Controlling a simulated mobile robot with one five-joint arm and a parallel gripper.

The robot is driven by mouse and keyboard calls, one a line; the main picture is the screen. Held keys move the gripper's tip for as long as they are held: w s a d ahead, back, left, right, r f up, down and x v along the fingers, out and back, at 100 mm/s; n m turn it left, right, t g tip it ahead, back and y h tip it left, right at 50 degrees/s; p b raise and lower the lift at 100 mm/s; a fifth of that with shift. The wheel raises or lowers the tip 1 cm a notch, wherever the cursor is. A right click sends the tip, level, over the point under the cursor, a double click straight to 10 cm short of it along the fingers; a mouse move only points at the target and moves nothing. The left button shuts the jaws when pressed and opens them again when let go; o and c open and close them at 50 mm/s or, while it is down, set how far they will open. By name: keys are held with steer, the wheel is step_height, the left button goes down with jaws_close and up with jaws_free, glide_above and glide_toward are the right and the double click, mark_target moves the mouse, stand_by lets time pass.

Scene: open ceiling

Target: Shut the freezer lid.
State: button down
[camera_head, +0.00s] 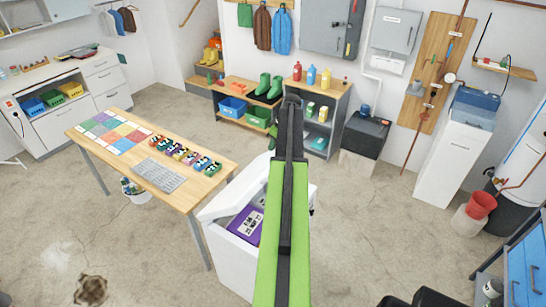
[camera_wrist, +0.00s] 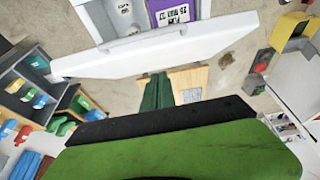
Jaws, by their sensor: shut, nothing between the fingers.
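The white chest freezer (camera_head: 228,262) stands below the middle of the head view, partly hidden behind my arm. Its white lid (camera_head: 238,187) is open and tilted up on the table side. A purple box (camera_head: 246,226) shows inside. In the wrist view the lid (camera_wrist: 150,50) crosses the upper part as a white slab, with the purple box (camera_wrist: 172,10) beyond it. My gripper (camera_wrist: 157,77) is shut and empty, its dark green fingers pointing toward the lid's edge. Contact cannot be told. In the head view my arm's dark end (camera_head: 291,101) overlaps the shelf.
A wooden table (camera_head: 206,185) with coloured mats and small items stands close left of the freezer. A grey shelf (camera_head: 337,105) with bottles is behind. A white cabinet (camera_head: 452,160) stands right. Concrete floor (camera_head: 365,225) is clear right of the freezer.

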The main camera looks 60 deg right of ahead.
steer(key=b, duration=1)
glide_above(267, 170)
step_height(267, 170, down, 10)
steer(key=shift+w, duration=0.1)
steer(key=s, duration=0.1)
steer(key=s+f+b, duration=0.1)
steer(key=s, duration=0.1)
steer(key=shift+f, duration=0.3)
steer(key=shift+s, duration=0.1)
